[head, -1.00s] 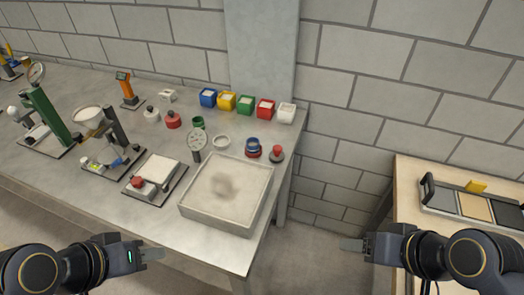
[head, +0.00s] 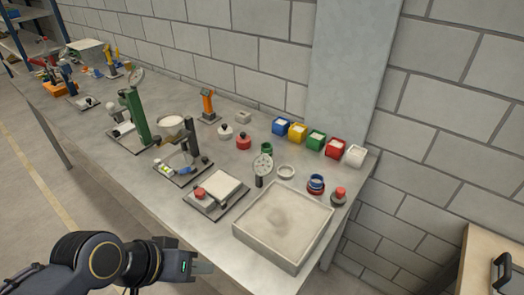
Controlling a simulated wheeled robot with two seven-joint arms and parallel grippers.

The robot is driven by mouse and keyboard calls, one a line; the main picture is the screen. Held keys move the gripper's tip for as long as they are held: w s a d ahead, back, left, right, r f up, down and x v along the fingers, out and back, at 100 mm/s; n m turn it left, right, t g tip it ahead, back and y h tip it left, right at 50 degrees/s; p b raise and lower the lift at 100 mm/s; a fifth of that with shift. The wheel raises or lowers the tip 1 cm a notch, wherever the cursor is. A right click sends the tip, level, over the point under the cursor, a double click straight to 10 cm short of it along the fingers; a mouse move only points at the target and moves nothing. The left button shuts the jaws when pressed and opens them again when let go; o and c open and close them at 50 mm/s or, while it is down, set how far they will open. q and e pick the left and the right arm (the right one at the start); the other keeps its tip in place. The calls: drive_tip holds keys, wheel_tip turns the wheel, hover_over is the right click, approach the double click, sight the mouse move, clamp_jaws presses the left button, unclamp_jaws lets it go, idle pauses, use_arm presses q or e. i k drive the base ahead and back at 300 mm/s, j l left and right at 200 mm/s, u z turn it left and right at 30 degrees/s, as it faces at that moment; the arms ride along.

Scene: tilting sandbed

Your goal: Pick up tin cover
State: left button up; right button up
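Several small round pieces stand on the metal bench (head: 200,210). A red round piece with a dark knob (head: 243,141) and a white one with a dark knob (head: 225,131) look like lidded tins or covers. A blue and red round tin (head: 316,184) and a red-knobbed piece (head: 338,195) stand behind the sand tray. I cannot tell which is the tin cover. My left gripper (head: 205,268) is low in front of the bench, apart from all these pieces. Its finger gap is not clear. My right gripper is out of view.
A shallow sand tray (head: 245,238) sits at the bench's near right corner. A small scale (head: 216,192), a green stand (head: 137,115) and a dial gauge (head: 262,165) crowd the middle. Coloured bins (head: 297,131) line the back. A wooden table (head: 480,265) is at right.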

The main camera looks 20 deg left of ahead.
sight(243, 141)
drive_tip(key=k+j, duration=0.15)
drive_tip(key=j, duration=0.3)
drive_tip(key=k+j+u, duration=0.1)
drive_tip(key=j, duration=0.4)
drive_tip(key=k+j, duration=0.15)
drive_tip(key=j, duration=0.3)
drive_tip(key=i+j+u, duration=0.25)
drive_tip(key=i+j, duration=0.9)
drive_tip(key=j, duration=0.05)
